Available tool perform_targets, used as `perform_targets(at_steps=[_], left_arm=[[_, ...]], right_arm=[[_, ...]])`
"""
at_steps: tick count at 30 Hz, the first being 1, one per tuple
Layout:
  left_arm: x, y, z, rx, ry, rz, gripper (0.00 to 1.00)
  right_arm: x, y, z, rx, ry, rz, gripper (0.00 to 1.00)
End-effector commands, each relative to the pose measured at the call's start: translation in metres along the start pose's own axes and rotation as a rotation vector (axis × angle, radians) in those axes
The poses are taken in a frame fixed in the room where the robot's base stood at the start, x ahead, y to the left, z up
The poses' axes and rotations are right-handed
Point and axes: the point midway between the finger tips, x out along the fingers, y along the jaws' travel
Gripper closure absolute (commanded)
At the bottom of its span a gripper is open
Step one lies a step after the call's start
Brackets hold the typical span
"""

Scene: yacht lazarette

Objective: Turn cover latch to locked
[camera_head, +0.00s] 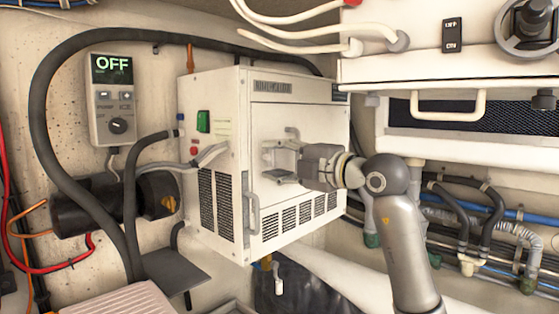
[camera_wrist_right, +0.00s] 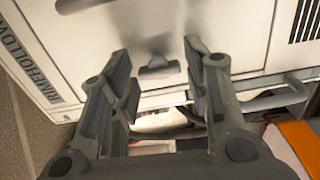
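The white unit (camera_head: 225,125) hangs on the wall in the middle of the head view, with a front cover (camera_head: 315,118). A small grey latch (camera_wrist_right: 158,70) sits on the cover near its edge in the wrist view. My right gripper (camera_head: 270,162) is in front of the cover, with its fingers apart. In the wrist view the right gripper (camera_wrist_right: 157,62) has one finger on each side of the latch, with gaps, and nothing is held. In the head view the gripper hides much of the latch area; a small grey piece shows just above it. My left gripper is out of view.
A grey handle (camera_head: 252,207) stands out at the unit's lower left edge. A control box reading OFF (camera_head: 113,100) and a dark hose (camera_head: 40,110) are to the left. A white cabinet with a handle (camera_head: 448,104) and pipes are to the right.

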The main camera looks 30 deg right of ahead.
Motion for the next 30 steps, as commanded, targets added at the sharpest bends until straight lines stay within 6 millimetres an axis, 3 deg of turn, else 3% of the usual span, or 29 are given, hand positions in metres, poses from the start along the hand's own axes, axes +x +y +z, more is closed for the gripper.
perform_targets(at_steps=[14, 30], left_arm=[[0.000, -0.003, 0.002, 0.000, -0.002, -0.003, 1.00], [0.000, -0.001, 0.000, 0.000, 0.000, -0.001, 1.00]], right_arm=[[-0.007, 0.001, 0.001, -0.002, -0.002, 0.003, 0.43], [-0.107, 0.000, 0.001, -0.001, -0.002, 0.001, 0.43]])
